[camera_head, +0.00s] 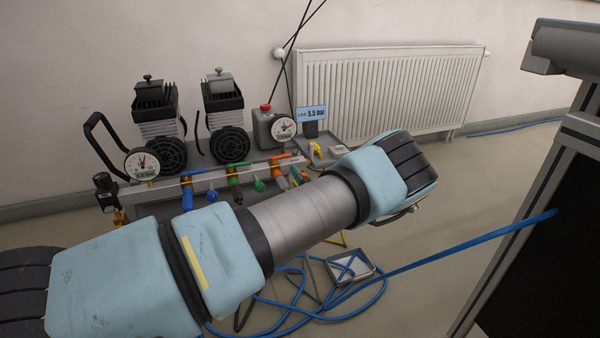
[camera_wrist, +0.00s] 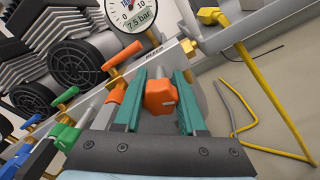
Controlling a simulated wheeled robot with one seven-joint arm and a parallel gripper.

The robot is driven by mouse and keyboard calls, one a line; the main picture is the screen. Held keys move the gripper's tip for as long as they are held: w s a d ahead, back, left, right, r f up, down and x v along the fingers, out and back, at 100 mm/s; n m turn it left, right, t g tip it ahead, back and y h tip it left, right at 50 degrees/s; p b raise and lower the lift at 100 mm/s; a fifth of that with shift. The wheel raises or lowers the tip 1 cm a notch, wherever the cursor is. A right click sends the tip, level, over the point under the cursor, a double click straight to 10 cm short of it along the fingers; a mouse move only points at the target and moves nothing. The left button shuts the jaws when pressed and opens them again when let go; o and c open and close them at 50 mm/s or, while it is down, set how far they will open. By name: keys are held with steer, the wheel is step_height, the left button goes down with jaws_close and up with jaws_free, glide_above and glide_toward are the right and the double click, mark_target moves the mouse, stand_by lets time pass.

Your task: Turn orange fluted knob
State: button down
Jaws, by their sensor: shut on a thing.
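The orange fluted knob (camera_wrist: 160,97) sits between the two green fingers of my gripper (camera_wrist: 160,78) in the wrist view. My gripper is shut on the knob, with one finger on each side of it. In the wrist view a round gauge (camera_wrist: 128,14) above the knob has a display that seems to read 7.5 bar.
Valves with orange, green and blue handles (camera_wrist: 66,135) line the rail left of my gripper. Two compressors (camera_head: 222,105) stand behind the rail. A limit sign (camera_head: 311,113) reads 5.5 bar. Blue hose (camera_head: 440,250) lies on the floor, and a yellow pipe (camera_wrist: 265,85) runs at the right.

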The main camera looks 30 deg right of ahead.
steer(key=shift+f, duration=0.1)
stand_by(0.4)
steer(key=shift+c, duration=2.4)
jaws_free()
steer(key=s+a+p, duration=0.1)
steer(key=s+p, duration=0.1)
steer(key=s, duration=0.8)
steer(key=shift+s+a, duration=0.2)
steer(key=shift+s, duration=0.2)
steer(key=shift+s, duration=0.1)
